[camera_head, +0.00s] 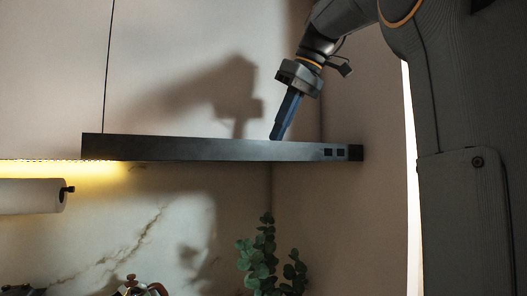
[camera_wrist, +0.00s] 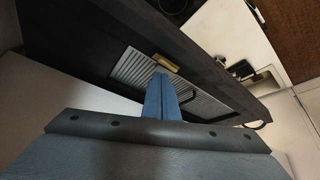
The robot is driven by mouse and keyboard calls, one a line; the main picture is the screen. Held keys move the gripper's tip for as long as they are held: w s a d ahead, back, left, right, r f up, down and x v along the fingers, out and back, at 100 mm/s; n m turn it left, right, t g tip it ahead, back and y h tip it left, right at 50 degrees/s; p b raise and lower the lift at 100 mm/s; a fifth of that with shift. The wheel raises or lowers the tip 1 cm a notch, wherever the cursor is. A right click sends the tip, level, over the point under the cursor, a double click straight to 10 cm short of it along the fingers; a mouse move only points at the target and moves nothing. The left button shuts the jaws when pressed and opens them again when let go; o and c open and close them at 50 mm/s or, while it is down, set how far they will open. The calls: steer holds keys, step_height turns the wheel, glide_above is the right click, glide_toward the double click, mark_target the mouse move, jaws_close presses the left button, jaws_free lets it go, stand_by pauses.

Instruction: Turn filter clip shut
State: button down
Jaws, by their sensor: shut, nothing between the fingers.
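The filter clip (camera_wrist: 166,63) is a small brass-coloured bar at the edge of the filter grille (camera_wrist: 130,66) in the wrist view. The grille is a pale ribbed panel set in the dark hood (camera_wrist: 85,30). My gripper (camera_wrist: 160,78) is shut and empty. Its blue fingertips lie just below the clip in that view, over the grille's edge; I cannot tell whether they touch it. In the head view my gripper (camera_head: 275,137) points down, its tips meeting the upper edge of the hood (camera_head: 200,149). The clip is hidden there.
A thin black handle (camera_wrist: 188,98) lies on the grille to the right of my fingers. A paper roll (camera_head: 30,196) hangs at the left below the cabinets. A green plant (camera_head: 262,255) stands under the hood. A wall rises right of the hood.

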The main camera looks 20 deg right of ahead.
steer(key=shift+w+a+p, duration=0.3)
steer(key=shift+a+p, duration=0.1)
steer(key=shift+a, duration=0.35)
stand_by(0.8)
steer(key=shift+s+a, duration=0.3)
steer(key=shift+a, duration=0.45)
stand_by(0.7)
steer(key=shift+r+p, duration=2.5)
steer(key=shift+p, duration=0.3)
